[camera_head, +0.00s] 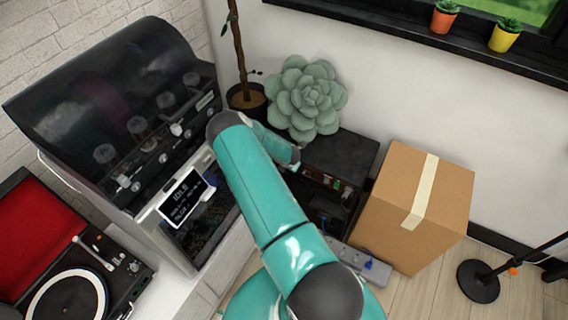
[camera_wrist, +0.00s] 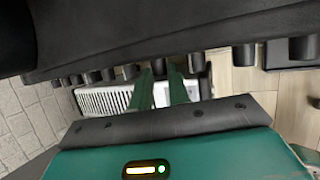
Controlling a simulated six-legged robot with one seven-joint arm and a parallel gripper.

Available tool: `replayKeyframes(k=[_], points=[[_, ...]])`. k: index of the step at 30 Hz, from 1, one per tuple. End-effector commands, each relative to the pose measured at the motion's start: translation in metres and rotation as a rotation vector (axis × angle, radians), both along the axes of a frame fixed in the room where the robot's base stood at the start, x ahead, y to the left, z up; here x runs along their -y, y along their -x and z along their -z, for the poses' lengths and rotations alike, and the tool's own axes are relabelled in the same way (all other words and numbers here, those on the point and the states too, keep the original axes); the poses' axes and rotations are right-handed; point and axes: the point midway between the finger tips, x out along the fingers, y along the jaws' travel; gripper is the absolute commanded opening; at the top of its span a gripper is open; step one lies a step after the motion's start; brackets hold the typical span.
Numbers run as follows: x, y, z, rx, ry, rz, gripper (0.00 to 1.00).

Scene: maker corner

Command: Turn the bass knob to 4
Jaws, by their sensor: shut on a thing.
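My gripper (camera_wrist: 161,73) shows in the wrist view with its two green fingers pointing at a row of dark knobs under a black casing. The fingers are closed around one short dark knob (camera_wrist: 159,66), mostly hidden between the tips. Its label and pointer do not show, so its setting cannot be read. In the head view a black box-shaped unit (camera_head: 340,155) stands below the succulent, at the end of my teal arm. My arm hides the fingertips there.
Several other dark knobs (camera_wrist: 245,56) flank the held one closely. A cardboard box (camera_head: 415,205) stands right of the black unit, with a power strip (camera_head: 358,262) in front. A large dark-hooded machine (camera_head: 115,95) and a turntable (camera_head: 70,295) are at the left.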

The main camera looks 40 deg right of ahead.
Motion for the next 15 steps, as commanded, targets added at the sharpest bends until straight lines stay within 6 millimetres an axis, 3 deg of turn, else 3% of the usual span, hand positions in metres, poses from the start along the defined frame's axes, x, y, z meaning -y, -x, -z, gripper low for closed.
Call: replayKeyframes(k=[15], points=[[-0.001,0.0031,0.0031,0.169,-0.064,-0.003,0.0]])
